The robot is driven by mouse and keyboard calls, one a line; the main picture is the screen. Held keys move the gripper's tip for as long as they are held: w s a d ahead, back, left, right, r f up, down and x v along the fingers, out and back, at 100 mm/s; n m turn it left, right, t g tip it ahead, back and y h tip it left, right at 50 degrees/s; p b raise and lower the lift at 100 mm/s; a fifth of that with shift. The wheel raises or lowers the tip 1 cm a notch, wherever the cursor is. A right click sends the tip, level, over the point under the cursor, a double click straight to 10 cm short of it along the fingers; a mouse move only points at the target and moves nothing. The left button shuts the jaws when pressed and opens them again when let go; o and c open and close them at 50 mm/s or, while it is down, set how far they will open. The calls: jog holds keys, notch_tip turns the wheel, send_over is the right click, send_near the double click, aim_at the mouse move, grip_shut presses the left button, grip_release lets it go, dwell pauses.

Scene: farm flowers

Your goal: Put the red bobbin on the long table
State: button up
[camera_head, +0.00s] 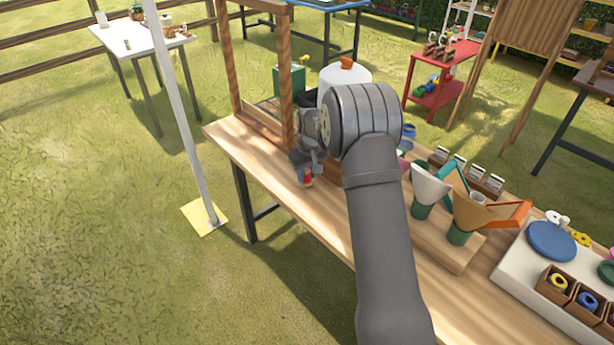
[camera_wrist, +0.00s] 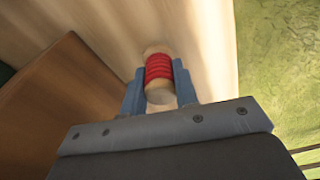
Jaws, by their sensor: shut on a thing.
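The red bobbin (camera_wrist: 159,67) has red thread on a pale wooden spool. In the wrist view it sits between the two blue-grey fingers of my gripper (camera_wrist: 159,84), which are shut on it. The long table (camera_head: 325,222) has a light wood top, which also shows under the bobbin in the wrist view (camera_wrist: 205,45). In the head view my gripper (camera_head: 306,173) points down near the table's front left edge, and a bit of red shows at its tip. The bobbin is low over the tabletop; I cannot tell whether it touches. My arm hides part of the table.
A wooden frame (camera_head: 283,75) and a white container (camera_head: 345,73) stand behind my gripper. A white tray (camera_head: 520,262) holds small boxes with bobbins. The table's front left strip is clear.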

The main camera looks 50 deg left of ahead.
aim_at(309, 185)
jog(key=shift+f, duration=0.6)
jog(key=shift+f, duration=0.1)
jog(key=o, duration=1)
jog(key=shift+c, duration=0.2)
notch_tip(309, 185, up, 12)
jog(key=d, duration=0.1)
jog(key=shift+s+d, duration=0.15)
jog(key=shift+d, duration=0.05)
